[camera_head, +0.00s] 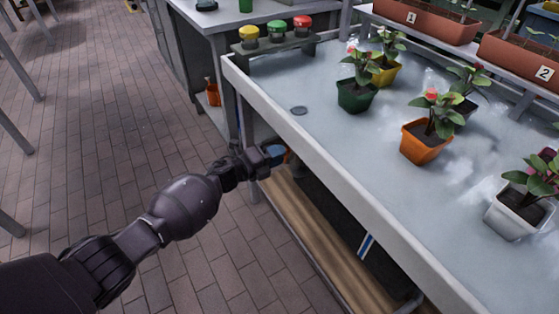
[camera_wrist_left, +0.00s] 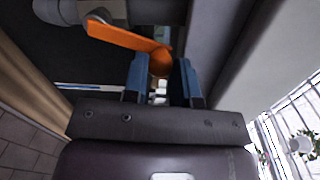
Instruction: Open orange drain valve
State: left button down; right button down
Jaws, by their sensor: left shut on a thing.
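The orange drain valve handle (camera_wrist_left: 128,40) shows in the left wrist view as a flat lever on a grey pipe fitting (camera_wrist_left: 105,12) under the table. Its rounded end sits between the blue fingertips of my left gripper (camera_wrist_left: 160,78), which is shut on it. In the head view my left gripper (camera_head: 272,156) is at the table's left side, just below its edge. There the gripper and the table edge hide most of the valve. My right gripper is not in view.
The grey-topped table (camera_head: 330,150) has a raised rim close above my gripper and carries several potted plants, including one in an orange pot (camera_head: 425,148). A wooden lower shelf (camera_head: 310,230) runs beneath. The brick floor (camera_head: 90,150) at the left is mostly clear.

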pick_arm(q)
jog(key=shift+w+a+r+n, duration=0.15)
jog(key=shift+w+a+n, duration=0.35)
jog(key=shift+n, duration=0.4)
jog(key=shift+w+a+r+n, duration=0.15)
jog(key=shift+w+a+n, duration=0.15)
jog(key=shift+w+n, duration=0.45)
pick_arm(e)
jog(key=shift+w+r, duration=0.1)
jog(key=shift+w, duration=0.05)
pick_arm(q)
jog(key=shift+s+n, duration=0.2)
jog(key=shift+n, duration=0.05)
jog(key=c, duration=0.9)
grip_release()
jog(key=p+v, duration=0.2)
jog(key=v, duration=0.8)
jog(key=shift+s+a, duration=0.15)
jog(key=shift+a, duration=0.2)
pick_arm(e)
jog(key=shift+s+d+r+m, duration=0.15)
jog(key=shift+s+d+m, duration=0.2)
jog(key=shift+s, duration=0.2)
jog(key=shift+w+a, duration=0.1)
